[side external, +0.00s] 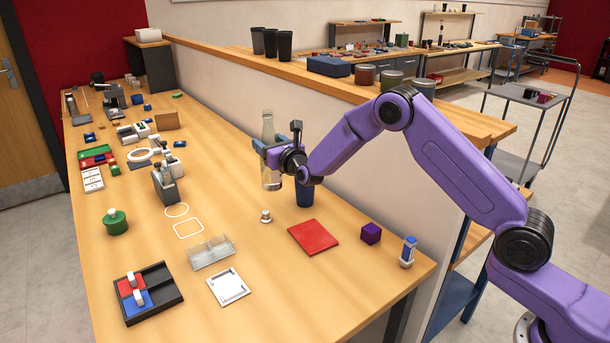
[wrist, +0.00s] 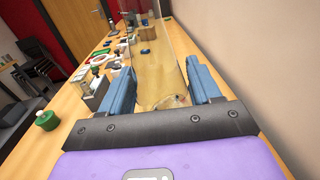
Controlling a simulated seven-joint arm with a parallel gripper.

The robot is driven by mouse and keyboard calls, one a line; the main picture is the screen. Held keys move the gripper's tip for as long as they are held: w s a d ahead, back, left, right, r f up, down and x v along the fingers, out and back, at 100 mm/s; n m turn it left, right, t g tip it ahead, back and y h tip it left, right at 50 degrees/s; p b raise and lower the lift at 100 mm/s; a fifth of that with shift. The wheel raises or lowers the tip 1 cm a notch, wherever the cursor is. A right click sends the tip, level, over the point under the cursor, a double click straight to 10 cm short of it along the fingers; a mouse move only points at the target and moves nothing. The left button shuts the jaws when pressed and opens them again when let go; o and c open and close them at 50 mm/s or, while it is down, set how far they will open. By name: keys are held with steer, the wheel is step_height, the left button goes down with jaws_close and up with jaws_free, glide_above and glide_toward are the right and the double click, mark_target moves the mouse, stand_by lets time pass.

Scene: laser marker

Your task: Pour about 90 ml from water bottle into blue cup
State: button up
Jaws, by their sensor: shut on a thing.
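The clear water bottle (side external: 268,135) stands upright in my gripper, its narrow neck at the top, in the side view. In the wrist view the bottle (wrist: 158,70) fills the space between the two blue fingers. My gripper (side external: 268,148) is shut on the bottle's body. The blue fingers also show in the wrist view (wrist: 160,90). The blue cup (side external: 305,193) stands on the table just right of the bottle, partly hidden behind my wrist. Its inside is hidden. I cannot tell the water level, nor whether the bottle's base touches the table.
A red mat (side external: 313,237), a purple cube (side external: 371,233) and a small white-topped piece (side external: 266,216) lie nearer the front. A grey metal holder (side external: 165,184) stands left of the bottle. A low wall (side external: 330,130) runs behind the cup. The table between the holder and bottle is mostly clear.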

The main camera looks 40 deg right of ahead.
step_height(320, 180, down, 6)
steer(key=shift+f, duration=0.1)
stand_by(0.4)
